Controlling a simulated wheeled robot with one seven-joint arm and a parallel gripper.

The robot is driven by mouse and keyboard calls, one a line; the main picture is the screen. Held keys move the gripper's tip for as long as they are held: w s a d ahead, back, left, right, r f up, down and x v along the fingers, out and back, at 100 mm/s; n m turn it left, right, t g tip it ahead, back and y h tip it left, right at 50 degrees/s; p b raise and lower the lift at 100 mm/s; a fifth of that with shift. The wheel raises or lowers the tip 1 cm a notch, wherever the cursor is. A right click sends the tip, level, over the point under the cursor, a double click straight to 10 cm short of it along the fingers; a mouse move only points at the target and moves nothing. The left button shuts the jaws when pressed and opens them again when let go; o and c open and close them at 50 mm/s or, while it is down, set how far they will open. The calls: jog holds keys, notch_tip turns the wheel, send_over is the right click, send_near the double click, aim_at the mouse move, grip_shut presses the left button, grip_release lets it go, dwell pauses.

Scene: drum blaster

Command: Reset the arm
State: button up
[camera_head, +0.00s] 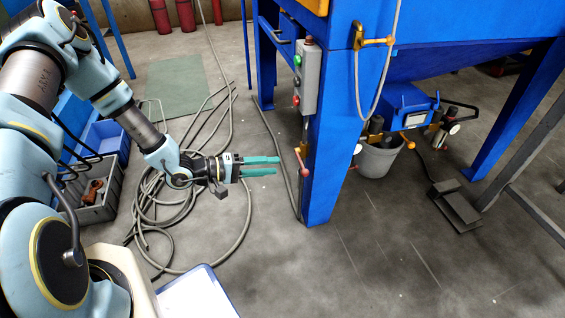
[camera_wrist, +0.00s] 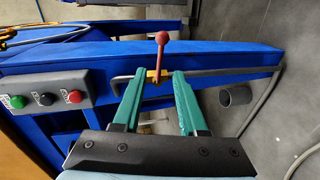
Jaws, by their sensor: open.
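My gripper (camera_head: 262,166) has green fingers that are parted, with nothing between them in the head view. It is held out in front of a blue machine leg (camera_head: 330,150), apart from it as far as I can tell. In the wrist view my gripper (camera_wrist: 158,100) is open, and a red-knobbed lever (camera_wrist: 161,40) on the blue frame shows beyond and between the fingertips. In the head view the red-knobbed lever (camera_head: 300,160) is just right of the fingertips. Whether they touch is unclear.
A control box (camera_head: 308,80) with buttons is on the leg; it shows in the wrist view (camera_wrist: 45,92). A grey bucket (camera_head: 378,158) and a foot pedal (camera_head: 455,203) stand right. Coiled hose (camera_head: 150,210) lies below the arm. A grey crate (camera_head: 100,200) is left. Open floor is at front right.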

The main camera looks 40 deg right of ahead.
jog(key=shift+w+a+r, duration=0.1)
jog(key=shift+w+a, duration=0.05)
jog(key=shift+a, duration=0.25)
jog(key=w+a+r+t+y, duration=0.3)
jog(key=w+a+t+y, duration=0.4)
jog(key=w+a, duration=0.65)
jog(key=w+a+r+n+t+y, duration=0.1)
jog(key=w+a+r+y, duration=0.15)
jog(key=a+r, duration=0.35)
jog(key=w+a+r+t+y, duration=0.1)
jog(key=a+r+y, duration=0.2)
jog(key=a, duration=0.6)
jog(key=s+a+r+n+g+y, duration=0.2)
jog(key=s+a+r+n, duration=0.1)
jog(key=s+a+r, duration=0.7)
notch_tip(320, 180, up, 32)
jog(key=s+d+p, duration=0.1)
jog(key=p, duration=3.2)
jog(key=shift+s+d, duration=0.25)
